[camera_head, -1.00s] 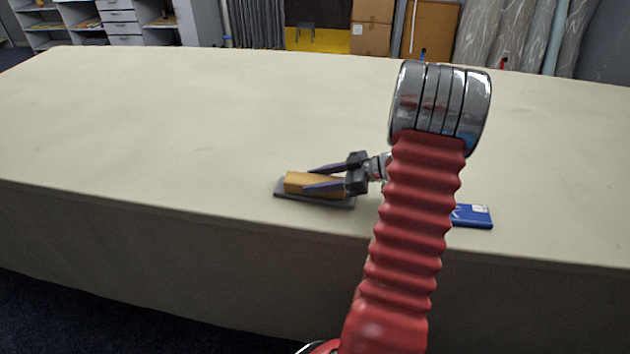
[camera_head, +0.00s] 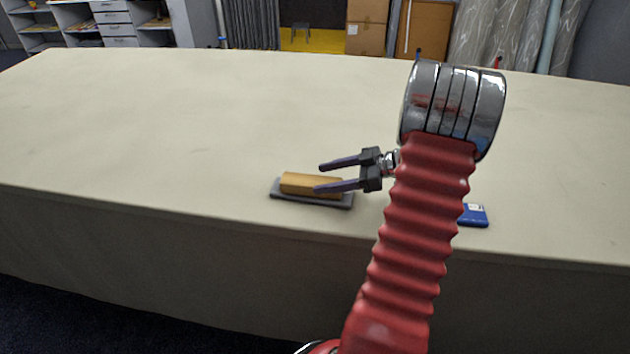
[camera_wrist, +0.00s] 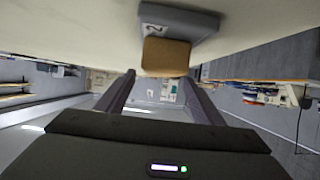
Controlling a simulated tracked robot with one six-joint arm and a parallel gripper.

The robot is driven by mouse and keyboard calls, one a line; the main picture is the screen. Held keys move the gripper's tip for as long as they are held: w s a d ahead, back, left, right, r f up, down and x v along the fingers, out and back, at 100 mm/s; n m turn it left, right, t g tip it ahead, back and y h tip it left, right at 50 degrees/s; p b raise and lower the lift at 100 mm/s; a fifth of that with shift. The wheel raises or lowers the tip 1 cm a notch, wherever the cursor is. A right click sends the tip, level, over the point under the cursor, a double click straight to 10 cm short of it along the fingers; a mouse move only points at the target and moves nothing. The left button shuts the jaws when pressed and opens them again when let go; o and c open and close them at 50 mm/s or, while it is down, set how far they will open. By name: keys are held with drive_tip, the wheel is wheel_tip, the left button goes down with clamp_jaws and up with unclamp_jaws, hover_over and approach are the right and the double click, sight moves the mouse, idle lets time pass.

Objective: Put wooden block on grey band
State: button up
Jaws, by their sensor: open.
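The wooden block (camera_head: 306,183) lies lengthwise on the grey band (camera_head: 337,202) near the table's front edge. In the wrist view the block's end (camera_wrist: 166,57) faces me and touches the band (camera_wrist: 180,22). My gripper (camera_head: 320,178) is open and empty. Its fingers point left toward the block, and the nearer fingertip overlaps the block's right end in the head view. In the wrist view the block is beyond the fingertips, clear of the jaws.
A blue box (camera_head: 474,214) lies on the table to the right, partly hidden behind my arm. The cloth table (camera_head: 180,120) is clear to the left and behind. Its front edge runs close below the band.

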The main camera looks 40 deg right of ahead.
drive_tip(key=v, duration=0.7)
drive_tip(key=shift+s+d+r, duration=0.1)
drive_tip(key=shift+s+d, duration=0.05)
idle(0.5)
drive_tip(key=shift+w+r, duration=0.15)
drive_tip(key=shift+w, duration=0.25)
drive_tip(key=w+a+r+t+h, duration=0.25)
drive_tip(key=w+r+h, duration=0.45)
drive_tip(key=w+r, duration=0.6)
drive_tip(key=w+a+r+m+h, duration=0.4)
drive_tip(key=a+r+h, duration=0.1)
drive_tip(key=r, duration=0.2)
drive_tip(key=s+a+f+m+g+y, duration=0.1)
drive_tip(key=s+a+f+g, duration=0.1)
drive_tip(key=s+a, duration=0.6)
drive_tip(key=s+a+f+m+g+y, duration=0.1)
drive_tip(key=s+a+f+g, duration=0.2)
drive_tip(key=s+a, duration=0.6)
drive_tip(key=s+a+f+m+g+y, duration=0.1)
drive_tip(key=s+a+f, duration=0.4)
drive_tip(key=a, duration=0.9)
drive_tip(key=s+g, duration=0.1)
drive_tip(key=s, duration=0.2)
drive_tip(key=shift+s+a+m+y, duration=0.2)
drive_tip(key=shift+m+y, duration=0.1)
drive_tip(key=shift+y, duration=0.1)
